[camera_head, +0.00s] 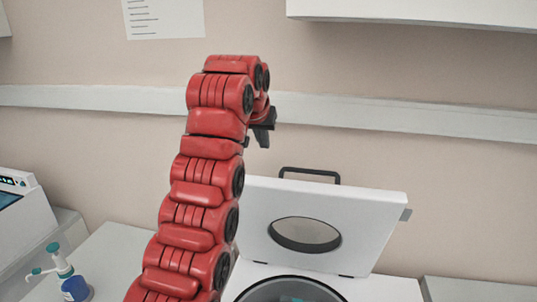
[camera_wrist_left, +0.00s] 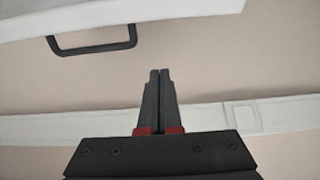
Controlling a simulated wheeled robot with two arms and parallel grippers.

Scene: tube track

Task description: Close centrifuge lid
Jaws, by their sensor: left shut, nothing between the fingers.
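The white centrifuge lid (camera_head: 368,225) stands raised and open, tilted back above the centrifuge body (camera_head: 375,289). It has a round window and a black handle (camera_head: 310,173) on its top edge. My left gripper (camera_head: 264,136) is up to the left of the lid and above the handle's height, apart from it. In the left wrist view the gripper (camera_wrist_left: 160,75) shows with its two fingers together and empty. The lid's edge (camera_wrist_left: 170,8) and the handle (camera_wrist_left: 93,45) show at the upper left there, clear of the fingertips. The right gripper is in neither view.
The dark round bowl (camera_head: 290,291) of the centrifuge is partly cut off at the bottom. A bottle with a teal pump (camera_head: 74,285) and a grey device with a screen (camera_head: 22,220) stand at the left. A pale rail (camera_head: 400,124) crosses the wall behind.

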